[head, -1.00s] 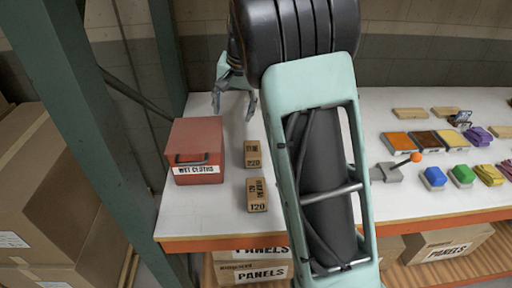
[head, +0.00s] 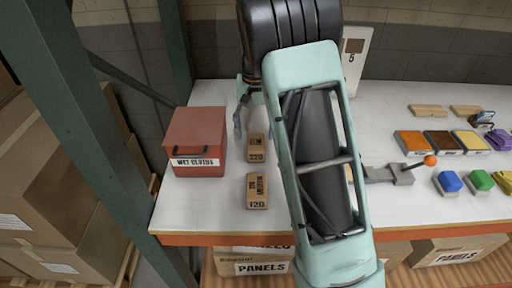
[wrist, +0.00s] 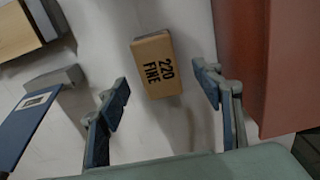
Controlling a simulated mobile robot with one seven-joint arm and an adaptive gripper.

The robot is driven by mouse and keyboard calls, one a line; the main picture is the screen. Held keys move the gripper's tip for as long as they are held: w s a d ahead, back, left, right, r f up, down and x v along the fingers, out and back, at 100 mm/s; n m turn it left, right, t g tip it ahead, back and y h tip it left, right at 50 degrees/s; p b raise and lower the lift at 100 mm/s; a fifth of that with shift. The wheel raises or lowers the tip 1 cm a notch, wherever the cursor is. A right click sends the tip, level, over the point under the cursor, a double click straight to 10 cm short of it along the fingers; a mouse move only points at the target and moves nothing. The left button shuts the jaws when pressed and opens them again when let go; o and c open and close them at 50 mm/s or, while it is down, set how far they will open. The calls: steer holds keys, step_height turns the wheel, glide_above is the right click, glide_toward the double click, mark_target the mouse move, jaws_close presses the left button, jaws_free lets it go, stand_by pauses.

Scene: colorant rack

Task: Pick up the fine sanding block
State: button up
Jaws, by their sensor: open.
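The fine sanding block (head: 256,148), tan and marked 220, lies on the white shelf top in the head view, right of the red box. In the wrist view the block (wrist: 157,65) reads "220 FINE" and lies between and just beyond my fingertips. My gripper (wrist: 161,81) is open and empty, with one finger on each side of the block's near end and a gap to each. In the head view my gripper (head: 252,114) is just behind the block, partly hidden by my arm.
The red "WET CLOTHS" box (head: 195,145) stands close on the left. A similar block marked 120 (head: 257,190) lies nearer the front edge. A grey tool with an orange ball (head: 430,160) and several coloured blocks lie to the right.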

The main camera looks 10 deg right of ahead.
mark_target(256, 142)
step_height(256, 142, down, 5)
steer(key=shift+d+r, duration=0.1)
steer(key=shift+d, duration=0.05)
steer(key=c, duration=1.2)
